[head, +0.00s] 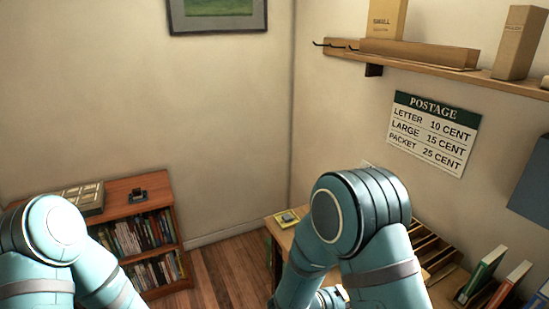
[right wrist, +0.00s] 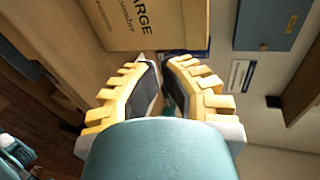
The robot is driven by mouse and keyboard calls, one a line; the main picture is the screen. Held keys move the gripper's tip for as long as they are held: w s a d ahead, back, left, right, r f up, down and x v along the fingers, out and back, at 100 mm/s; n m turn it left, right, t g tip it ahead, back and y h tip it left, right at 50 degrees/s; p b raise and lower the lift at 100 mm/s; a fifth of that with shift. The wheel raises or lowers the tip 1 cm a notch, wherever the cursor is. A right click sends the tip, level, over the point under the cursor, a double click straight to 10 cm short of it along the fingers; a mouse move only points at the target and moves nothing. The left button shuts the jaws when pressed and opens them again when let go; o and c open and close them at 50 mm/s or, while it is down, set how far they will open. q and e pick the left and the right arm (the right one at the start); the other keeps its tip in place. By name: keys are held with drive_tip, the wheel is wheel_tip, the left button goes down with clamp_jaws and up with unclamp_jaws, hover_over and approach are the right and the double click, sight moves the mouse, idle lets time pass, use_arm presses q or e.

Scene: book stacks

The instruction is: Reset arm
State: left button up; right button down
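My right arm (head: 345,220) rises in teal at the lower middle of the head view, over the wooden desk. My left arm (head: 50,240) shows at the lower left, in front of the bookcase. In the right wrist view my right gripper (right wrist: 162,64) has yellow ribbed fingers with dark pads. The pads stand apart with nothing held between them. A brown box marked LARGE (right wrist: 150,22) lies beyond the fingertips on a wooden surface. My left gripper is out of view.
A low bookcase (head: 150,190) stands at the left wall. The desk (head: 282,240) has a wooden divided rack (head: 432,250) and several upright books (head: 485,272). A wall shelf (head: 490,82) with boxes is at the upper right. Wooden floor (head: 225,265) is clear between bookcase and desk.

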drive_tip(key=s+a+f+m+g+y+b, duration=0.1)
drive_tip(key=s+f+m+g+y+b, duration=0.1)
drive_tip(key=s+f+m+g+y, duration=0.65)
drive_tip(key=s+a+f+m+y+b, duration=0.1)
drive_tip(key=s+a+f+m+y, duration=0.4)
drive_tip(key=s+a+f+m, duration=0.55)
drive_tip(key=w+f+m+t+y+b, duration=0.1)
drive_tip(key=w+m+t+y, duration=0.3)
drive_tip(key=m, duration=1.8)
drive_tip(key=w+t+b, duration=0.1)
drive_tip(key=w+t, duration=0.1)
drive_tip(key=w, duration=0.2)
drive_tip(key=shift+w+a+f, duration=0.25)
drive_tip(key=shift+a+f, duration=0.1)
drive_tip(key=shift+a, duration=0.05)
